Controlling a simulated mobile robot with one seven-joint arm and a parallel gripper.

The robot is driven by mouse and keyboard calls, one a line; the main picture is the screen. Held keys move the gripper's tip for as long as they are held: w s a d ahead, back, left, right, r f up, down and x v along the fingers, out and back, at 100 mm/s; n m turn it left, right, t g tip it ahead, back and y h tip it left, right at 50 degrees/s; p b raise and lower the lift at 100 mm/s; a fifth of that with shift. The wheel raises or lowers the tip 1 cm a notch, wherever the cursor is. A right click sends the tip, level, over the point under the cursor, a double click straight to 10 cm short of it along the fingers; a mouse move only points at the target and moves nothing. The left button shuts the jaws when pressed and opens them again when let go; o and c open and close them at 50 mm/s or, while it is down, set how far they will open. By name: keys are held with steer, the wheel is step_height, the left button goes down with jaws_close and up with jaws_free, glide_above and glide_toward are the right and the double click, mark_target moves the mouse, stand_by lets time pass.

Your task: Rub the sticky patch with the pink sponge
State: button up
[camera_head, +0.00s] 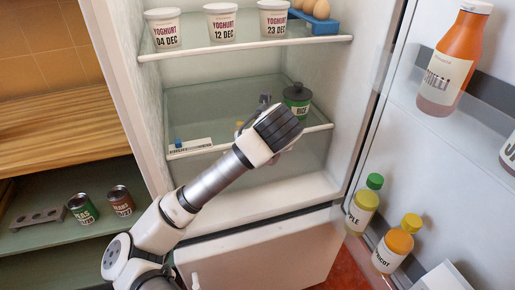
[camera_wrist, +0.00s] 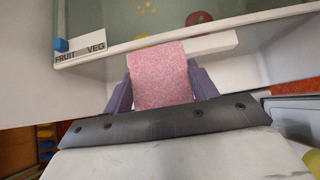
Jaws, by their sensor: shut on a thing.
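The pink sponge (camera_wrist: 160,72) is held between the two purple-grey fingers of my gripper (camera_wrist: 162,90) in the wrist view. Its flat face shows, and its far end points towards the glass fridge shelf (camera_wrist: 260,22). Small yellow spots (camera_wrist: 147,8) show on or through the glass ahead of the sponge; I cannot tell for sure that they are the sticky patch. In the head view my gripper (camera_head: 263,106) is at the middle shelf (camera_head: 200,105), and the hand hides the sponge. I cannot tell whether the sponge touches the shelf.
A green-labelled jar (camera_head: 297,99) with a dark lid stands right of my gripper. A label strip (camera_head: 190,146) with a blue block (camera_head: 178,143) is at the shelf's left front. Yoghurt tubs (camera_head: 222,22) stand above. Bottles (camera_head: 362,207) line the open door at right.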

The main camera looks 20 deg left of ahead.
steer(key=p, duration=0.5)
glide_toward(238, 126)
steer(key=shift+x, duration=1.05)
steer(key=w+a+b, duration=0.1)
steer(key=w, duration=0.1)
steer(key=w+a, duration=0.2)
steer(key=w+a+b, duration=0.1)
steer(key=w, duration=0.1)
steer(key=shift+w+a+f+b, duration=0.2)
steer(key=shift+w+f+b, duration=0.1)
steer(key=shift+w+b, duration=0.1)
steer(key=shift+w+a, duration=0.7)
steer(key=shift+w, duration=0.3)
steer(key=shift+f+b, duration=1)
steer(key=shift+b, duration=0.05)
steer(key=shift+s, duration=0.1)
steer(key=shift+s+d+f+b, duration=0.1)
steer(key=shift+s+d+b, duration=0.1)
steer(key=shift+b, duration=0.15)
steer(key=shift+s+d+b, duration=0.65)
steer(key=shift+s+b, duration=0.2)
steer(key=shift+s, duration=0.1)
steer(key=shift+s+d+b, duration=0.65)
steer(key=shift+s+b, duration=0.15)
steer(key=shift+s, duration=0.15)
steer(key=shift+s+d+b, duration=0.65)
steer(key=shift+s+b, duration=0.2)
steer(key=shift+s, duration=0.1)
